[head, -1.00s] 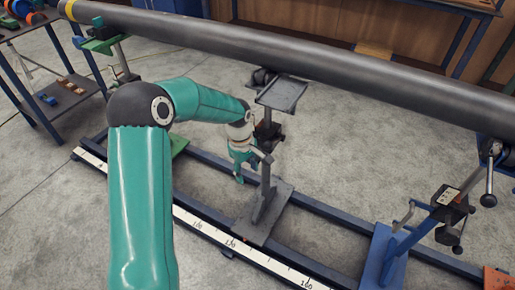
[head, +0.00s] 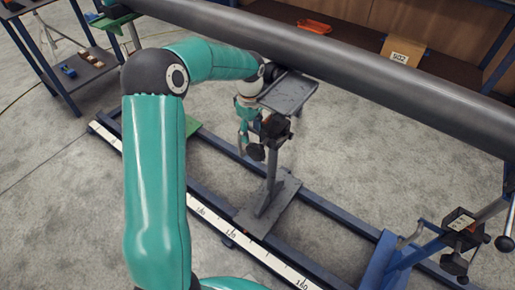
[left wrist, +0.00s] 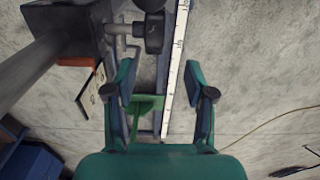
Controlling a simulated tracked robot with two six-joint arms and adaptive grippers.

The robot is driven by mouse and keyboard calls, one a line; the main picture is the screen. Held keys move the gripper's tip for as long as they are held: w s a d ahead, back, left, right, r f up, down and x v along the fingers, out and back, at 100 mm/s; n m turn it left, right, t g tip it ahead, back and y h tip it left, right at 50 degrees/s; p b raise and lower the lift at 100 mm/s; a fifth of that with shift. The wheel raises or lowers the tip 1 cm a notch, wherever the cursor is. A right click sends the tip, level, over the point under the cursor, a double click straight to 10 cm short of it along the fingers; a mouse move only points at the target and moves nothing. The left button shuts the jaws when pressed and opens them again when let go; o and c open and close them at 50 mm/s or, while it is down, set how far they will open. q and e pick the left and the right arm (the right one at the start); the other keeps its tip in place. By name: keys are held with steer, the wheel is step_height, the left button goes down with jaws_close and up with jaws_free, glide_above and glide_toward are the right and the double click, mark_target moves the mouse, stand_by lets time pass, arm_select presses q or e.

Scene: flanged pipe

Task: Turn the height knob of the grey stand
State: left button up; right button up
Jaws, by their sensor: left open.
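The grey stand (head: 270,180) stands on the rail in the middle, with a flat tray top (head: 288,93) and a black block under it. A black knob (head: 256,152) sticks out from the block's near left side; in the left wrist view a black knob on a short metal shaft (left wrist: 153,32) shows at the top. My left gripper (head: 246,132) is just left of the block, close to the knob. In the left wrist view the gripper (left wrist: 161,67) is open and empty, with the knob beyond its fingertips. Contact with the knob is not visible. My right gripper is out of view.
A long dark pipe (head: 350,70) crosses above and behind the stand. The blue stand (head: 385,262) with its crank is at the lower right. A white scale (head: 225,230) runs along the front rail.

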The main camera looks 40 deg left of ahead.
mark_target(256, 153)
arm_select(q)
steer(key=f, duration=0.7)
steer(key=w+d+f+b, duration=0.1)
steer(key=f, duration=0.2)
steer(key=shift+f, duration=0.4)
steer(key=c, duration=1)
steer(key=shift+s+a, duration=0.15)
steer(key=shift+a, duration=0.15)
jaws_close()
steer(key=shift+d, duration=0.45)
